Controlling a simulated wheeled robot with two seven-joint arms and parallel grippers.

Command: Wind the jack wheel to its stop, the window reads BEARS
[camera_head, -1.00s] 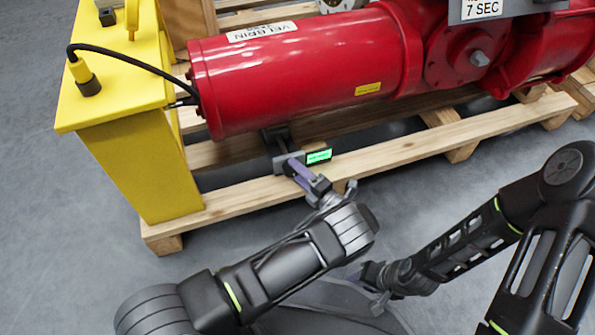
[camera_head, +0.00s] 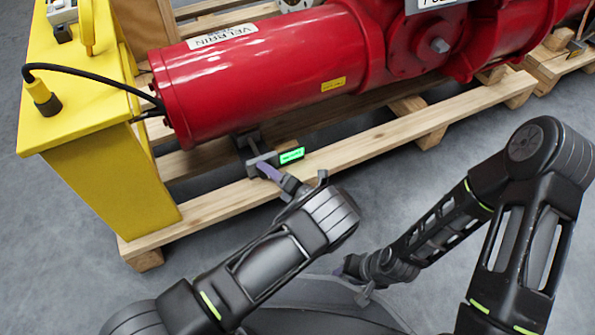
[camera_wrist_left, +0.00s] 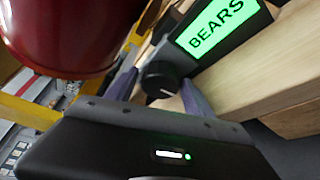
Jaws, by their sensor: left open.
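The jack wheel (camera_wrist_left: 160,78) is a small dark round knob with a pale mark, under the red cylinder. The lit green window (camera_wrist_left: 213,28) beside it reads BEARS in the left wrist view. The window also shows in the head view (camera_head: 291,155), too small to read there. My left gripper (camera_wrist_left: 160,92) is open, with one finger on each side of the wheel; I cannot tell whether they touch it. In the head view the left gripper (camera_head: 268,171) reaches the jack below the cylinder. My right gripper (camera_head: 357,282) is low in the middle, away from the jack; its opening is unclear.
The red actuator cylinder (camera_head: 255,85) lies above the jack on a wooden pallet (camera_head: 330,158). A yellow stand (camera_head: 105,175) with a black cable is close on the left. Grey floor (camera_head: 430,185) is free in front of the pallet on the right.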

